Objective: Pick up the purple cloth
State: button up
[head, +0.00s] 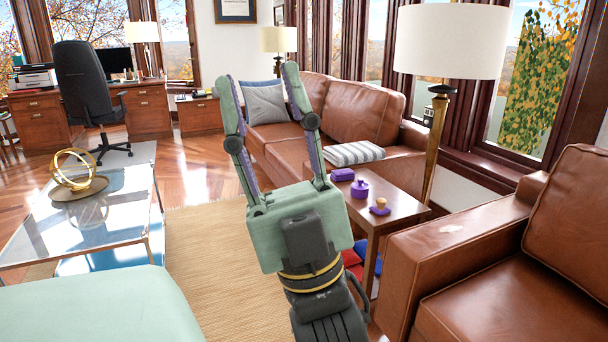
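Several small purple things sit on the wooden side table (403,200) between the two leather seats. A soft-edged purple block (342,174) at the back looks like a folded cloth, but it is too small to be sure. A round purple lidded pot (360,189) stands just in front of it. A flat purple piece (380,211) lies nearer the front edge, with a small tan knob-like object (381,202) on it. My gripper (259,82) is raised in the middle of the view, left of the table, with its fingers spread apart and nothing between them.
A brown leather sofa (360,112) stands behind the table, and a leather armchair (460,250) at right. A brass floor lamp (437,135) rises beside the table. A glass coffee table (90,215) is at left. The woven rug (205,260) between has clear floor.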

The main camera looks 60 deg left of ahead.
aim_at(347, 174)
jog(key=u, duration=1.45)
jog(key=i+j, duration=0.1)
jog(key=i, duration=2.6)
